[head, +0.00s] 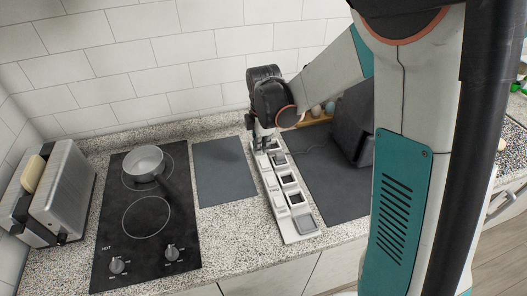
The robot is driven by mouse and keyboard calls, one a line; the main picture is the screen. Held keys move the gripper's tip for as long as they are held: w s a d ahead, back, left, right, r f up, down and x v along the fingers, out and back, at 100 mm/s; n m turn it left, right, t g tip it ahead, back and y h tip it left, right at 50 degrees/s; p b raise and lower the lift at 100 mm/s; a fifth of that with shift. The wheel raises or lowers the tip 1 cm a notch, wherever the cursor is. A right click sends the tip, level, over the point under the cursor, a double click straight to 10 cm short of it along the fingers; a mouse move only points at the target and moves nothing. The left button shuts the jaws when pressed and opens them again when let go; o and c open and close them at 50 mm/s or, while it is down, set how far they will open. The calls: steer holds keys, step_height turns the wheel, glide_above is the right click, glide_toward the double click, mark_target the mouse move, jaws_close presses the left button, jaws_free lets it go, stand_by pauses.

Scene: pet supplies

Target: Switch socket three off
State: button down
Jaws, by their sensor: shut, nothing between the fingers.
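A long white power strip (287,237) lies on the speckled counter, running from the wall side toward the front edge. It has a row of dark sockets with a switch beside each; labels and switch positions are too small to read. My gripper (264,147) points down over the far end of the strip. It is shut and empty. It hides the far end of the strip, and I cannot tell whether it touches a switch there.
A black hob (118,236) with a small pot (144,163) and a metal toaster (62,196) stand on the left. Dark mats (222,176) lie either side of the strip. A dark box (357,122) stands right of my gripper. The tiled wall is close behind.

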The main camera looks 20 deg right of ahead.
step_height(320, 180, up, 6)
steer(key=r+p, duration=0.1)
glide_above(264, 163)
steer(key=s+a, duration=0.2)
steer(key=shift+s+d+f, duration=0.2)
steer(key=shift+d+f, duration=0.05)
steer(key=shift+w+d+r+b, duration=0.1)
steer(key=shift+w+r+b, duration=0.1)
steer(key=shift+w+b, duration=0.45)
steer(key=f+b, duration=0.1)
steer(key=f, duration=0.3)
steer(key=w+f+b, duration=0.1)
steer(key=f, duration=0.4)
steer(key=f+b, duration=0.2)
steer(key=f, duration=0.3)
steer(key=shift+w, duration=0.35)
